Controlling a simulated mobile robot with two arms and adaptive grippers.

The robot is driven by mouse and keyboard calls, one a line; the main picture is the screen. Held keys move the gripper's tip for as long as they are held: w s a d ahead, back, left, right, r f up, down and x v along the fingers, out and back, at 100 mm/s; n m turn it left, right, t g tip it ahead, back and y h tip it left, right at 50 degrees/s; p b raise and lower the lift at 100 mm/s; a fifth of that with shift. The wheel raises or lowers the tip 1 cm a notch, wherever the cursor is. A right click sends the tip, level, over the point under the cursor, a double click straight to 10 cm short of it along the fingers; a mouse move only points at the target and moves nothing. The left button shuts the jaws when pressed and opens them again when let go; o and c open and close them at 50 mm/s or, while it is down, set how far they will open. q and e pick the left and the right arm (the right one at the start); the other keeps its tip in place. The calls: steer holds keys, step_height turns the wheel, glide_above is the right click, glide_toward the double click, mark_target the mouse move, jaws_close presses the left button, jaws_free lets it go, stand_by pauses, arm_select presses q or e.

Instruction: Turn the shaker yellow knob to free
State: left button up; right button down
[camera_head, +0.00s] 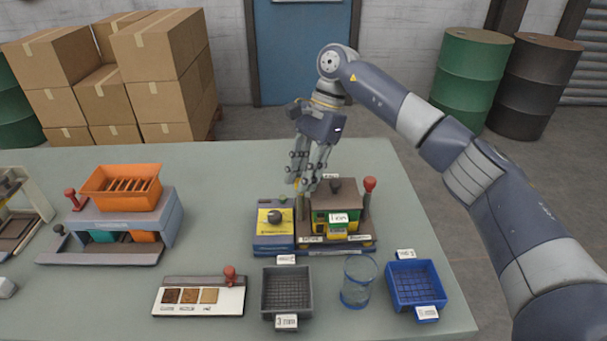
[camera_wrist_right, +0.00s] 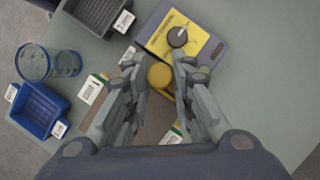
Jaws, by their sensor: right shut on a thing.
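The round yellow knob (camera_wrist_right: 160,76) shows between my right fingers in the right wrist view. My right gripper (camera_wrist_right: 156,82) is shut on it, one finger on each side. In the head view my right gripper (camera_head: 301,183) points down at the back left of the brown-topped machine (camera_head: 345,193), and the fingers mostly hide the knob. The knob's setting cannot be read. A blue box with a yellow panel (camera_head: 268,228) and a dark dial stands at the machine's left; the panel (camera_wrist_right: 197,32) also shows in the wrist view. My left gripper is not in view.
A red-topped lever (camera_head: 370,185) stands at the machine's right. In front are a grey tray (camera_head: 287,312), a clear blue-rimmed cup (camera_head: 357,282) and a blue tray (camera_head: 416,285). A sample board (camera_head: 199,311) and an orange-hopper machine (camera_head: 122,184) are left. The table between is clear.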

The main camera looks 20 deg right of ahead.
steer(key=shift+r+n, duration=0.1)
steer(key=shift+n, duration=0.4)
steer(key=c, duration=1.4)
jaws_free()
steer(key=shift+o, duration=0.2)
steer(key=v, duration=1.2)
steer(key=shift+w, duration=0.3)
steer(key=shift+a, duration=0.15)
